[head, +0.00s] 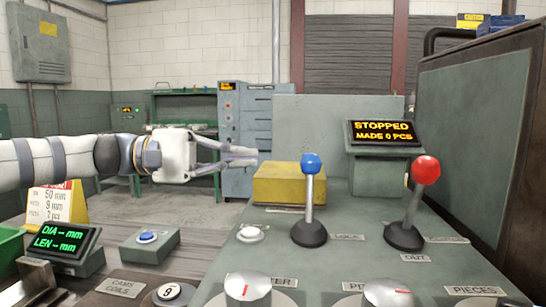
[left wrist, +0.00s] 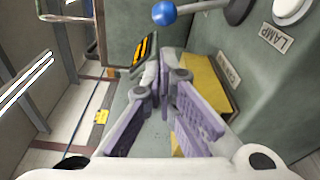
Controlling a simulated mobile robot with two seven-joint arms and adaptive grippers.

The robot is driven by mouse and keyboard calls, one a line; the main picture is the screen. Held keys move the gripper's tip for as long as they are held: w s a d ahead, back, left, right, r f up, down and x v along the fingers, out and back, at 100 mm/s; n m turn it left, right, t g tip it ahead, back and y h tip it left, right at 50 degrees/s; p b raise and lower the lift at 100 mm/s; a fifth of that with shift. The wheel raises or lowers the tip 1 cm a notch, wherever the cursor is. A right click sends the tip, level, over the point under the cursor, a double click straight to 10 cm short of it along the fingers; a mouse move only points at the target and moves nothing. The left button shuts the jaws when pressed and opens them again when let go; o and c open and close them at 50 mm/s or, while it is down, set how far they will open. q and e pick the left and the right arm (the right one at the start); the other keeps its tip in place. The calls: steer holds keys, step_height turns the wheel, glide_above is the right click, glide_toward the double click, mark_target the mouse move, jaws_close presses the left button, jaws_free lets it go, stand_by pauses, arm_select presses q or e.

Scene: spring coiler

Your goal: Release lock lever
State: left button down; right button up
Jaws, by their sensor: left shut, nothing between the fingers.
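The blue-knobbed lever (head: 311,165) stands nearly upright in a black boot on the grey console, with a label that seems to read LOCK (head: 347,237) to the right of its base. Its blue ball also shows at the top of the left wrist view (left wrist: 164,13). A red-knobbed lever (head: 425,170) stands further right, leaning right, by an OUT label. My left gripper (head: 243,156) is shut and empty, left of the blue lever and apart from it, just above and beside the yellow block (head: 289,184). Its purple fingers fill the middle of the left wrist view (left wrist: 165,85). My right gripper is out of view.
A display (head: 383,132) behind the levers reads STOPPED, MADE 0 PCS. A white button (head: 250,234) and dials (head: 247,287) sit at the console's front. A tall green panel (head: 480,140) bounds the right. The space between my left gripper and the blue lever looks clear.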

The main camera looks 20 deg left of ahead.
mark_target(310, 183)
arm_select(q)
steer(key=x, duration=0.9)
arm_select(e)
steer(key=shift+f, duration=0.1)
